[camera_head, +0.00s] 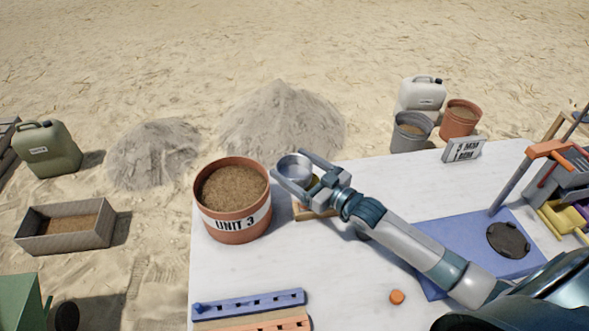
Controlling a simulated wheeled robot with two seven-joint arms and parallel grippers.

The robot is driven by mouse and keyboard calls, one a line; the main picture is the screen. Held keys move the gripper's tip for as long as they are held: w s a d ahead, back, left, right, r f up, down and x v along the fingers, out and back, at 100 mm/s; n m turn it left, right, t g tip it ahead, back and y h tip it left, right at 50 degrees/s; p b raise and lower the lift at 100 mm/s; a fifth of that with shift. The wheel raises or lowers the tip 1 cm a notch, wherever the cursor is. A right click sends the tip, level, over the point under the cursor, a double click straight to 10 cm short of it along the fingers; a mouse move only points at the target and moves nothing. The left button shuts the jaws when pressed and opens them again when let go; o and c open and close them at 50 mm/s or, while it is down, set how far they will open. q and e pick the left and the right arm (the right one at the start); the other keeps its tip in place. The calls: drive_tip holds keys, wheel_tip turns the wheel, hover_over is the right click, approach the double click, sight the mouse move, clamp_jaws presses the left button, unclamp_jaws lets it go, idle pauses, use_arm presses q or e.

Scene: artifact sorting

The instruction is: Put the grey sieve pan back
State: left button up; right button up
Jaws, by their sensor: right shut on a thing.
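The grey sieve pan (294,167) is a small round metal pan at the top middle of the white table. My right gripper (296,179) reaches in from the lower right and is shut on the pan. The pan is just right of the orange bucket labelled UNIT 3 (236,226), which is full of brown soil. A small wooden block or stand (303,213) shows partly below the gripper; the gripper hides the rest. I cannot tell whether the pan touches anything beneath it. My left gripper is out of view.
A blue mat (440,236) with a dark round disc (508,240) lies at the right. Blue (250,304) and orange (272,322) slotted racks lie at the front, near an orange cap (397,297). A 5 MM sign (463,150) stands at the far edge.

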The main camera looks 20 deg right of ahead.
drive_tip(key=s+a+r+h+b, duration=0.1)
drive_tip(key=s+a+r+b, duration=0.2)
drive_tip(key=a, duration=0.5)
drive_tip(key=s+d+r+m+t+h+b, duration=0.1)
drive_tip(key=s+r+m+h+b, duration=0.1)
drive_tip(key=s+h, duration=0.4)
drive_tip(key=shift+d+r+m+b, duration=0.2)
drive_tip(key=shift+m+b, duration=0.4)
drive_tip(key=shift+m, duration=0.7)
